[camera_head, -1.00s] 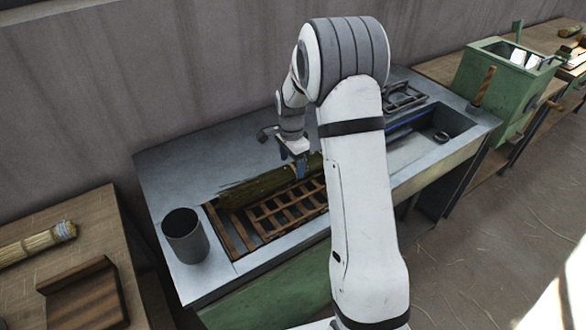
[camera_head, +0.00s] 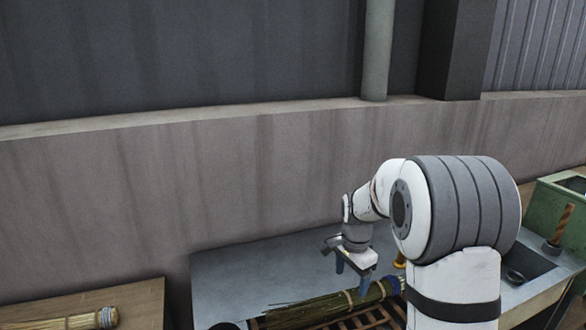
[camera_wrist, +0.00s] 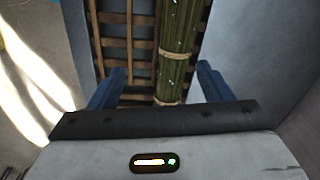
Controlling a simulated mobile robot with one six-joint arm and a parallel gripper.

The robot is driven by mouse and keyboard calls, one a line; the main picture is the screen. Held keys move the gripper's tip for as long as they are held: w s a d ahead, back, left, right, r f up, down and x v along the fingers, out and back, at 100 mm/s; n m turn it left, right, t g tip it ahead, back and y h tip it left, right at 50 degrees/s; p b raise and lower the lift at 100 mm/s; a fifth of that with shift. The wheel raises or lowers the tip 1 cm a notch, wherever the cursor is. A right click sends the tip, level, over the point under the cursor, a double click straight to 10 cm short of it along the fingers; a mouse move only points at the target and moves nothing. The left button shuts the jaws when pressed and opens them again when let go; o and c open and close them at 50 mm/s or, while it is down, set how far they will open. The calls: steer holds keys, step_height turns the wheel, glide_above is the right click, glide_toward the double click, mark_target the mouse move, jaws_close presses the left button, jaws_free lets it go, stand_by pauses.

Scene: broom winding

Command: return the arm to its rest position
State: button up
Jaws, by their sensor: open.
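My gripper (camera_head: 353,284) is above the grey metal bench (camera_head: 235,275), with its blue fingers pointing down. In the wrist view my gripper (camera_wrist: 158,80) has its two blue fingers spread wide, with nothing held between them. A green broom bundle (camera_head: 335,306) lies below on a wooden slatted rack (camera_head: 383,318). The bundle (camera_wrist: 178,48) also shows in the wrist view, running between the fingers but farther down. My white arm is bent and reaches out over the bench. Much of the rack is cut off by the lower picture edge.
A wall (camera_head: 180,195) stands close behind the bench. A green machine box (camera_head: 555,205) is at the right. A wooden table (camera_head: 140,300) with a straw bundle (camera_head: 85,319) is at the lower left. Free air lies above the bench.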

steer(key=s+r+n, duration=0.3)
steer(key=s+n, duration=0.1)
steer(key=s, duration=0.4)
steer(key=s+a+r+n+t, duration=0.1)
steer(key=s+n, duration=0.3)
steer(key=s, duration=0.5)
steer(key=s+r+n+t, duration=0.1)
steer(key=s+r+n, duration=0.3)
steer(key=s, duration=0.5)
steer(key=shift+s+a+r, duration=0.2)
steer(key=shift+a+r, duration=0.1)
steer(key=shift+r, duration=0.05)
